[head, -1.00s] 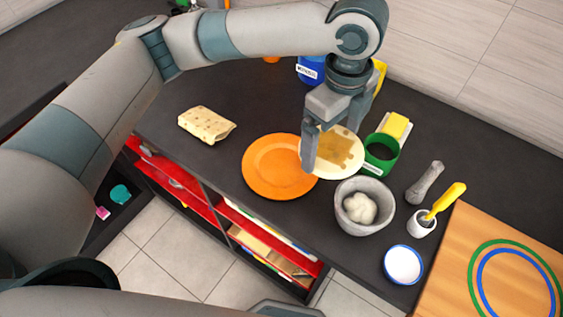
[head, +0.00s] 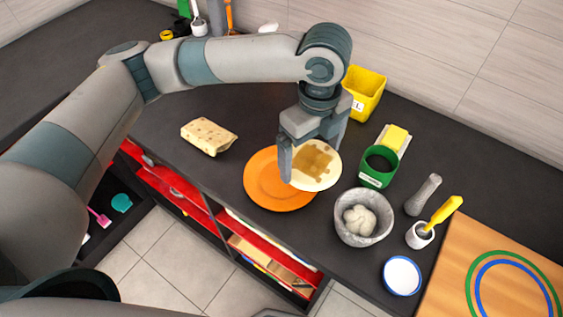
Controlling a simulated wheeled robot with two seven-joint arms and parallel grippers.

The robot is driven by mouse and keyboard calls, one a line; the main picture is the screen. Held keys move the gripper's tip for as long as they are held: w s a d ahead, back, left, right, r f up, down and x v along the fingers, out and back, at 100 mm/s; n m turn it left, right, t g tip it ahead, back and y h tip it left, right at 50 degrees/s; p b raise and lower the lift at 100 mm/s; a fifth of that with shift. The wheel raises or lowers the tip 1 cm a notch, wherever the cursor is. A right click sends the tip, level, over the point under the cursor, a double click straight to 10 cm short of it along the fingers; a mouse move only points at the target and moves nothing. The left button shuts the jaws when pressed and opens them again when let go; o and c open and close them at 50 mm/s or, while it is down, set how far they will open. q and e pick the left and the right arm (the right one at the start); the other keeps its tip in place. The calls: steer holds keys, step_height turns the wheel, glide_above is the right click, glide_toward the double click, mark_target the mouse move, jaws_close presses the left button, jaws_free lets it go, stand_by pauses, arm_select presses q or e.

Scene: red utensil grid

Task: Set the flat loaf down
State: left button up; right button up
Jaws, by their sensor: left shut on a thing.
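The flat loaf (head: 315,163) is a round, pale disc with brown patches. My left gripper (head: 305,160) is shut on it, with one finger in front of the loaf's left part. The loaf overlaps the right part of the orange plate (head: 262,190) in the head view. I cannot tell whether it touches the plate or hangs just above it. The plate's left side is bare. My right gripper is not in view.
A folded spotted wrap (head: 208,137) lies left of the plate. On the right are a grey bowl with dough (head: 363,228), a green container (head: 379,167), a yellow bin (head: 366,95), a grey pestle (head: 422,195) and a wooden board (head: 450,290).

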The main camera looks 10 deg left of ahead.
arm_select(q)
steer(key=a+f, duration=0.1)
steer(key=a, duration=0.1)
steer(key=a+f+p, duration=0.1)
steer(key=a, duration=0.1)
steer(key=w+a+f, duration=0.1)
steer(key=shift+w+a+f, duration=0.1)
steer(key=shift+a+f, duration=0.05)
steer(key=shift+a, duration=0.25)
steer(key=shift+w+a+f+p, duration=0.1)
steer(key=shift+a+f+p, duration=0.2)
steer(key=shift+a, duration=0.1)
steer(key=shift+f, duration=0.1)
steer(key=shift+f+p, duration=0.75)
steer(key=shift+f, duration=1.2)
steer(key=o, duration=0.8)
steer(key=shift+f, duration=0.15)
